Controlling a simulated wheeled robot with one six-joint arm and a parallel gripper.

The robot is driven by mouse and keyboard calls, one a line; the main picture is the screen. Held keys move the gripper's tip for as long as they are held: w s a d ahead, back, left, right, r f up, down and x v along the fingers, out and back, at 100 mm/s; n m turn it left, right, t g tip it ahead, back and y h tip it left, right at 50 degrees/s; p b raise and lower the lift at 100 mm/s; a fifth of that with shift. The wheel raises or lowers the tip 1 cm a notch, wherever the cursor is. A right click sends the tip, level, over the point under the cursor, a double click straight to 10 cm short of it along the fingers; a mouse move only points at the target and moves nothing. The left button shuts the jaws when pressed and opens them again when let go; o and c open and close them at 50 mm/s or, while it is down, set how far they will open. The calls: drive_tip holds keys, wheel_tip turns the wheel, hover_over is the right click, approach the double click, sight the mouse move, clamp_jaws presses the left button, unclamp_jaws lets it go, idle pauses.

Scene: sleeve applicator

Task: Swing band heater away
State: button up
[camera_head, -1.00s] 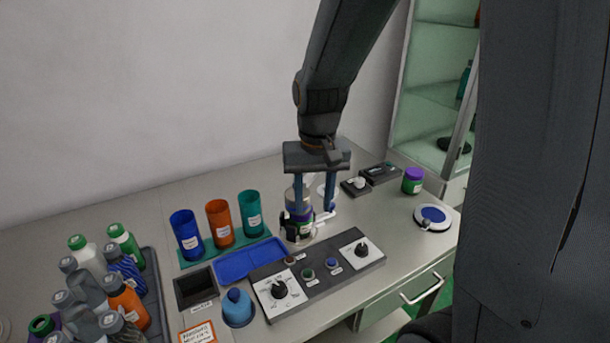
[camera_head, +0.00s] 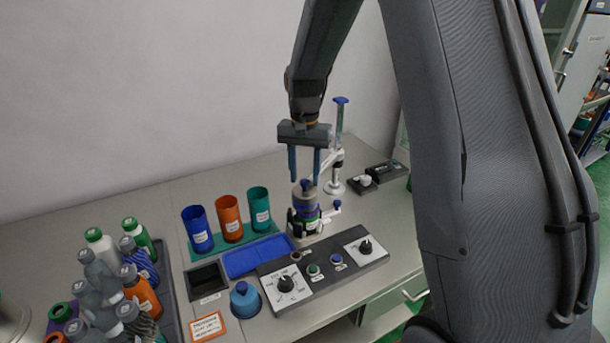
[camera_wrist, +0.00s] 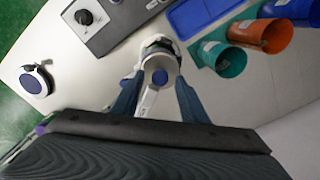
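A bottle with a blue cap (camera_head: 305,186) stands upright behind the control panel. A dark and white band-like holder (camera_head: 293,224) sits around its lower part; a short white handle with a blue knob (camera_head: 337,203) sticks out right. A white post with a blue top (camera_head: 340,125) stands behind, with a white arm (camera_head: 331,160) reaching left toward the bottle. My gripper (camera_head: 305,177) is open and empty, pointing down just above the bottle cap. In the wrist view, the fingers (camera_wrist: 158,84) flank the white arm (camera_wrist: 148,100), with the bottle top beyond. Contact cannot be told.
The control panel (camera_head: 325,265) lies in front. A blue tray (camera_head: 255,257) and blue, orange and teal cups (camera_head: 230,218) stand left; several bottles crowd the far left. Small black boxes (camera_head: 387,170) stand right. A round blue-topped pad (camera_wrist: 36,81) shows in the wrist view.

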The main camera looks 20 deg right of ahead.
drive_tip(key=shift+f, duration=0.7)
clamp_jaws()
